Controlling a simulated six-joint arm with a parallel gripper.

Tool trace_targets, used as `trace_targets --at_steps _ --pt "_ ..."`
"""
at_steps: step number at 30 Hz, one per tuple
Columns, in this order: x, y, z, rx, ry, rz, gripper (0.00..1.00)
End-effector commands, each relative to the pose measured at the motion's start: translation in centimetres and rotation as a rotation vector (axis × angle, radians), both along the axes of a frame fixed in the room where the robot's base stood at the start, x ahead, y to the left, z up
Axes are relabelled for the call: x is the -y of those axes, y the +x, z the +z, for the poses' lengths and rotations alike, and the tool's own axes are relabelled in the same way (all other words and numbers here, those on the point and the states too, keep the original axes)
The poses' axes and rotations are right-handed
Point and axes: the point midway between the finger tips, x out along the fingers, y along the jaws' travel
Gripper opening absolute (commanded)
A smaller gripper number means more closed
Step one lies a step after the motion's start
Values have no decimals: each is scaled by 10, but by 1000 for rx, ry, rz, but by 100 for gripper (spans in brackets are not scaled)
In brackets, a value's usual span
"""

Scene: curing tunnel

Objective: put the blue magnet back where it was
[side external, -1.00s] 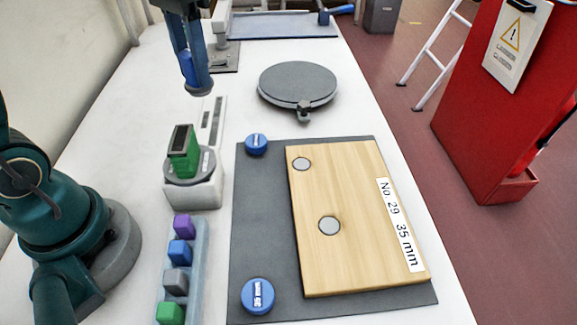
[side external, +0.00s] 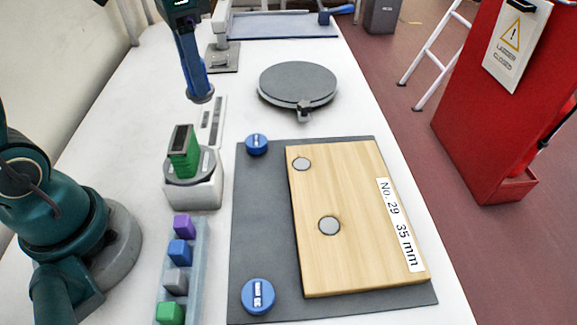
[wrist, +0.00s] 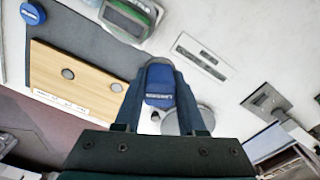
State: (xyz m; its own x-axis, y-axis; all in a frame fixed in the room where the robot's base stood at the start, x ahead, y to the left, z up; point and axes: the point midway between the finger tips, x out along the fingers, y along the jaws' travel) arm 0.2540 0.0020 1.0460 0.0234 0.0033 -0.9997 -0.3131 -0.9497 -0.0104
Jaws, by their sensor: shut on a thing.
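My gripper (side external: 200,95) is above the table behind the weighing scale, fingers pointing down. In the wrist view my gripper (wrist: 160,100) is shut on a blue piece (wrist: 160,80) with a small pale label, which appears to be the blue magnet. It is held clear of the table; the fingers cover its sides. Two round blue pieces with pale labels rest on the dark mat (side external: 265,215): one at its far left corner (side external: 257,144), one at its near left corner (side external: 258,295).
A wooden board (side external: 355,255) with two grey discs lies on the mat. A scale (side external: 195,192) carries a green block (side external: 183,150). A rack (side external: 196,270) of coloured blocks stands nearer. A round grey plate (side external: 298,83) lies right of my gripper.

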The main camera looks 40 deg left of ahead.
Motion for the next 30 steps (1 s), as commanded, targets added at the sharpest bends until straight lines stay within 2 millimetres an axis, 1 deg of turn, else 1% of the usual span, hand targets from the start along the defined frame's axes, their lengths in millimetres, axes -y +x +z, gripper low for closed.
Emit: trace_targets --at_steps 3,6,9,13,15,17,24,27,30 --pt "-4 -1 -9 -2 5 -183 0" --pt "-8 -2 -15 -2 8 -318 0" --pt "-12 -3 -21 -6 8 -418 0" --pt "-15 -7 -29 -18 4 -479 0" --pt "-12 -8 -35 -24 1 -476 0" --pt "-4 -6 -40 -26 -1 -476 0" --pt "48 4 -71 -28 0 -479 0" --pt "68 9 -84 -27 1 -476 0" --pt "83 12 -93 -25 1 -473 0"
